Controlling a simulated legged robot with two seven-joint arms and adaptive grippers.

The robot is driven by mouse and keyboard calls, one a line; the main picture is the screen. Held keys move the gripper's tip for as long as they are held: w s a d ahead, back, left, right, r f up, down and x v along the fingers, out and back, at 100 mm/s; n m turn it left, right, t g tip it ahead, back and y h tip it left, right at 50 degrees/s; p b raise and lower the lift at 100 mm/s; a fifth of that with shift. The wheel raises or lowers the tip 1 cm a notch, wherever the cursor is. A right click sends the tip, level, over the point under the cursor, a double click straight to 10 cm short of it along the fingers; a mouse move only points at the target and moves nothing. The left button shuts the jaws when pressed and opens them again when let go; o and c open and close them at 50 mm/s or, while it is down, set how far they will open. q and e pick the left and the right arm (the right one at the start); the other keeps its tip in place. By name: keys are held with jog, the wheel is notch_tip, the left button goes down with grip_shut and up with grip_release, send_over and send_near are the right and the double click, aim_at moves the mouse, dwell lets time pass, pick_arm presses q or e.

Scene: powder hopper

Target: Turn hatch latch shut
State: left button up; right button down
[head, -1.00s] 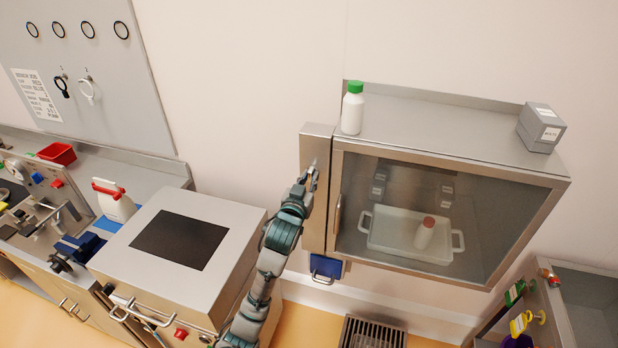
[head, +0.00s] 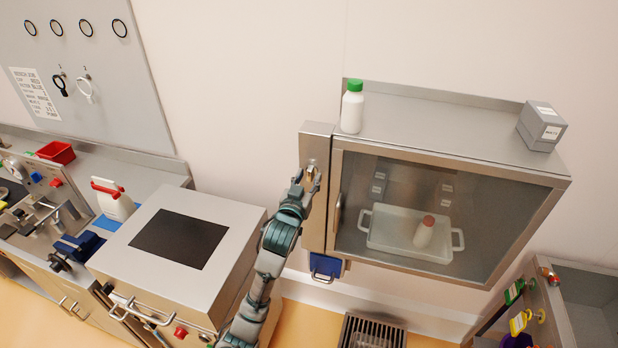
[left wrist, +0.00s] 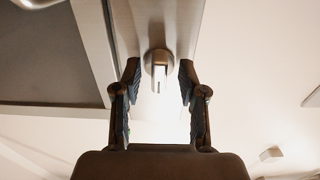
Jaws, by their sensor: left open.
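The hatch latch (head: 311,169) is a small metal piece on the narrow steel panel at the left of the glass-fronted cabinet (head: 440,158). In the left wrist view the latch (left wrist: 159,66) is a round boss with a flat slotted tab. My left gripper (head: 312,180) is at this panel, with its fingers around the latch in the head view. In the left wrist view my left gripper (left wrist: 158,78) is open, with one finger on each side of the tab and visible gaps. The fingers partly cover the latch in the head view. My right gripper is not in view.
A green-capped white bottle (head: 352,107) and a grey box (head: 541,126) stand on the cabinet. Inside is a white tray (head: 385,241) with a red-topped bottle (head: 424,232). A vertical handle (head: 338,213) is right of the panel. A steel unit (head: 150,285) stands left of my arm.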

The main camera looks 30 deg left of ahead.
pick_arm(q)
jog(key=v, duration=0.6)
jog(key=shift+s, duration=0.25)
jog(key=shift+f, duration=0.1)
